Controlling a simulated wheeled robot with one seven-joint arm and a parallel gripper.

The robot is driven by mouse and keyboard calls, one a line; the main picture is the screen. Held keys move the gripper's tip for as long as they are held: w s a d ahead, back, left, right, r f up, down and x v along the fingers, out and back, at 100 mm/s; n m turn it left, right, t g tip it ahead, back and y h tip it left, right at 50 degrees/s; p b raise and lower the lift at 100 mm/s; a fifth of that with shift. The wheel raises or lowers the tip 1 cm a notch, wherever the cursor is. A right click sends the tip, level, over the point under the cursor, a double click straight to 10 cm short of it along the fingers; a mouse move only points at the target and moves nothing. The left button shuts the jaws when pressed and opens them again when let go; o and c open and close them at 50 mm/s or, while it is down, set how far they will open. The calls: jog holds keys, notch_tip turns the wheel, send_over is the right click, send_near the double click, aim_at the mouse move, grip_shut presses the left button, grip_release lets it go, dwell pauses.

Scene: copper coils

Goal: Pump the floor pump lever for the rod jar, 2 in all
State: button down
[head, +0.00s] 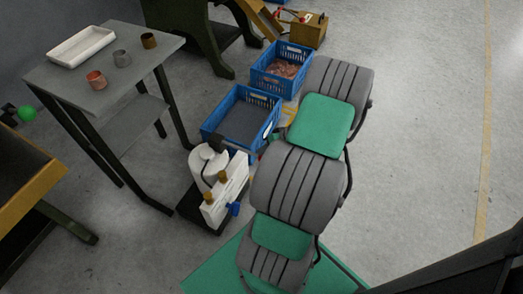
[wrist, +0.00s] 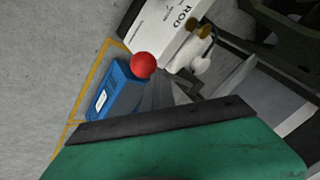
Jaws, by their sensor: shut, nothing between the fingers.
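In the wrist view the floor pump is a blue box (wrist: 117,88) with a pale label. A red ball knob (wrist: 143,65), apparently the end of its lever, shows at its upper right corner. A white block lettered ROD (wrist: 172,28) stands beyond it, with a white rounded vessel (wrist: 197,62) and a brass cap at its right. My gripper (wrist: 157,84) is shut and empty, its grey fingers just below and right of the red knob in the picture. I cannot tell whether they touch it. In the head view the white block (head: 225,192) shows; my arm hides the gripper.
Blue crates (head: 208,127) stand behind the white block, one holding copper-coloured pieces. A grey table (head: 105,98) at the left carries a white tray (head: 82,46) and small metal cups. A yellow line (wrist: 88,84) marks the floor by the pump. Open floor lies at the right.

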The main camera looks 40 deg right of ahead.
jog(key=shift+s+f+b, duration=0.15)
jog(key=shift+f+b, duration=0.35)
jog(key=shift+f, duration=0.3)
jog(key=shift+s+f+b, duration=0.15)
jog(key=shift+f+b, duration=0.35)
jog(key=shift+f, duration=0.3)
dwell(0.9)
jog(key=shift+r, duration=0.15)
dwell(0.4)
jog(key=shift+w+a+r+p, duration=0.1)
jog(key=shift+w+r+p, duration=0.1)
jog(key=shift+r+p, duration=0.85)
jog(key=shift+w+d+r+p, duration=0.1)
jog(key=shift+w+r+p, duration=0.05)
jog(key=shift+r+p, duration=0.9)
jog(key=shift+w+a+r+p, duration=0.1)
jog(key=shift+w+r+p, duration=0.1)
jog(key=shift+r+p, duration=0.85)
jog(key=shift+r+b, duration=0.3)
jog(key=shift+r, duration=0.05)
jog(key=shift+w+a+r+p, duration=0.1)
jog(key=shift+w+r+p, duration=0.1)
jog(key=shift+r+p, duration=0.9)
jog(key=shift+w+r+p, duration=0.15)
jog(key=shift+r+p, duration=0.65)
jog(key=shift+r, duration=0.55)
